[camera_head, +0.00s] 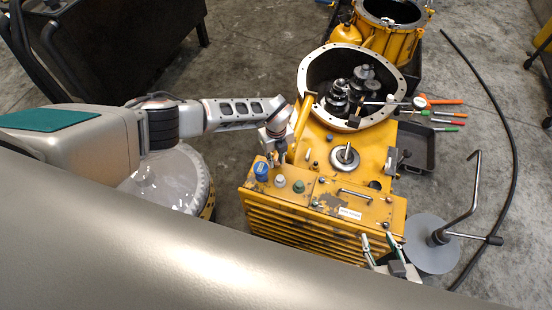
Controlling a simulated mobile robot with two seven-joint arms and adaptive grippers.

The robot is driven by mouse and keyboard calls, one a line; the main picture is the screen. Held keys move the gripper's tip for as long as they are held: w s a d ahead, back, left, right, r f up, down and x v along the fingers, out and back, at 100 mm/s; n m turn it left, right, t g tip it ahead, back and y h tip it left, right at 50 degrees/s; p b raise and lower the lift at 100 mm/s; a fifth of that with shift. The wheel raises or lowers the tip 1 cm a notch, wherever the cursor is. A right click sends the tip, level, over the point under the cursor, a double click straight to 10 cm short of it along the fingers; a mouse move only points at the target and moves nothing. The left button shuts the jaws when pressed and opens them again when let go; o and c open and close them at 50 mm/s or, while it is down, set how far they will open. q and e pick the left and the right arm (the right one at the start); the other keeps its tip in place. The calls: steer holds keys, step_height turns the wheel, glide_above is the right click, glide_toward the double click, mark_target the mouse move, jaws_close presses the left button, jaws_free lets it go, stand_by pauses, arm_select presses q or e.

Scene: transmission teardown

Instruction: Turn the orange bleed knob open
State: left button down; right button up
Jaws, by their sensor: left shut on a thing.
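The yellow unit (365,150) stands in the middle, with a blue cap (261,170), a white cap (280,181) and a green cap (298,187) along its near top edge. My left gripper (273,153) points down at the unit's left top edge, just behind the blue cap. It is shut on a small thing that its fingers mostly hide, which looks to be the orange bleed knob. The knob does not show clearly, so I cannot tell how far it is turned. My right gripper (379,243) is at the unit's near right corner, fingers apart and apparently empty.
A round open housing (310,73) with dark gears (340,95) rises behind the unit's top. Several screwdrivers (440,114) and a black tray (418,150) lie right. A grey disc with a crank (432,245) stands at lower right. A clear-topped drum (165,180) is left, under my arm.

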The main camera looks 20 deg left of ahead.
mark_target(276, 162)
arm_select(q)
steer(key=c, duration=1.8)
jaws_free()
steer(key=shift+c, duration=0.2)
steer(key=shift+r, duration=0.1)
step_height(276, 162, up, 12)
